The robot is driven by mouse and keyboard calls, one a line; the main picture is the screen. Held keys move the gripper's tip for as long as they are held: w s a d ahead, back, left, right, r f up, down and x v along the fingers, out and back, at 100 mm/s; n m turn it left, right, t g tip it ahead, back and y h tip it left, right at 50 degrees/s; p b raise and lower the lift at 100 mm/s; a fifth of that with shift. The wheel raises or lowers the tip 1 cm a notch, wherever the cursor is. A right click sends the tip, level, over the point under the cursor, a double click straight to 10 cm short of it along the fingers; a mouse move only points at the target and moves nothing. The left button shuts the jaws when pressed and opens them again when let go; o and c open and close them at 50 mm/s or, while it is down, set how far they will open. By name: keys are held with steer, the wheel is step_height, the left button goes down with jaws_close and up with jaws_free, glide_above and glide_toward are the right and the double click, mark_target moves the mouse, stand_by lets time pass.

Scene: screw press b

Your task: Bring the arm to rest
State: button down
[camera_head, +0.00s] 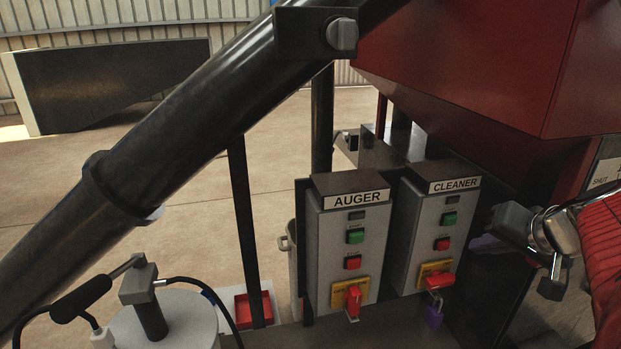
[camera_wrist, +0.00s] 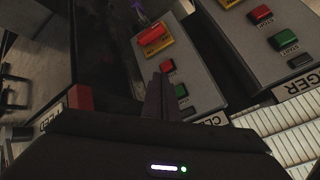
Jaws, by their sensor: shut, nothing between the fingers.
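My gripper (camera_head: 487,243) is at the right in the head view, just right of the cleaner control box (camera_head: 437,230). In the wrist view its two dark fingers (camera_wrist: 161,97) are together, with nothing between them. My arm runs off the right edge of the head view.
The auger box (camera_head: 347,235) stands left of the cleaner box. A purple padlock (camera_head: 434,314) hangs at the cleaner's red switch (camera_head: 440,280). A thick dark tube (camera_head: 215,105) crosses diagonally. A red housing (camera_head: 470,60) overhangs the boxes. Open floor lies at left.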

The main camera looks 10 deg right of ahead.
stand_by(0.4)
steer(key=a+f+n+g+y, duration=0.25)
steer(key=a+f, duration=0.35)
steer(key=a, duration=0.5)
steer(key=s+a+f+n+h, duration=0.1)
steer(key=s+a, duration=0.3)
steer(key=a, duration=0.4)
steer(key=s+a+f+n+h, duration=0.1)
steer(key=s+a+n, duration=0.3)
steer(key=a, duration=0.4)
steer(key=shift+a+n+g, duration=0.35)
steer(key=shift+g, duration=0.1)
steer(key=shift+f, duration=0.1)
steer(key=shift+s, duration=0.1)
